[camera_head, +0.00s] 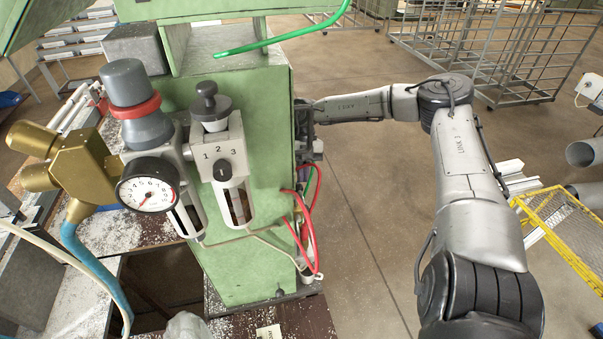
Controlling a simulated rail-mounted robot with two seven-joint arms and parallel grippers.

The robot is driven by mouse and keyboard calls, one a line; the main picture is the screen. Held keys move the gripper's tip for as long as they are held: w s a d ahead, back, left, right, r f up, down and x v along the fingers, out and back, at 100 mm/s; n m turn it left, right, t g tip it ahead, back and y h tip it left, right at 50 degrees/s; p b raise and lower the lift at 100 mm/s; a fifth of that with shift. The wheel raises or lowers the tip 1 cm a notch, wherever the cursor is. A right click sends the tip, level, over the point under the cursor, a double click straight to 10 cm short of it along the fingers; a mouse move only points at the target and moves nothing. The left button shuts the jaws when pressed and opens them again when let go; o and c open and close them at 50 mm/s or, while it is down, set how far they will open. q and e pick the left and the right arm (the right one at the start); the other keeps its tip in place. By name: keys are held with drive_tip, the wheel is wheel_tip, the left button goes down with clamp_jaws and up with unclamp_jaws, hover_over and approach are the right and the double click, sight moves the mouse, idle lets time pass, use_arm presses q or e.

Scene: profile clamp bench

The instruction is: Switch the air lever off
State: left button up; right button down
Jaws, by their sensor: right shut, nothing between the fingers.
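The green machine (245,240) carries an air unit on its front face. The unit has a dial gauge (149,194), a grey knob with a red ring (135,106) and a smaller dark knob (210,102) over a block marked 1 2 3. A brass fitting (82,168) with two rounded ends and a blue hose stands at its left. I cannot tell for sure which part is the air lever. My right gripper (304,135) is shut at the machine's right side, partly hidden by its edge; I cannot tell whether it touches anything. My left gripper is not in view.
Red hoses (302,235) hang on the machine's right side, just below my right gripper. A green hose (285,37) curves above. A yellow mesh frame (560,230) and wire cages (480,50) stand at the right. The floor between is clear.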

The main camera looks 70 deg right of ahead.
drive_tip(key=shift+w+f, duration=0.1)
drive_tip(key=shift+f, duration=0.15)
idle(0.5)
drive_tip(key=p+v, duration=0.4)
drive_tip(key=v, duration=0.6)
drive_tip(key=shift+w+d+f+p, duration=0.25)
drive_tip(key=shift+d+p, duration=0.1)
drive_tip(key=shift+d, duration=0.1)
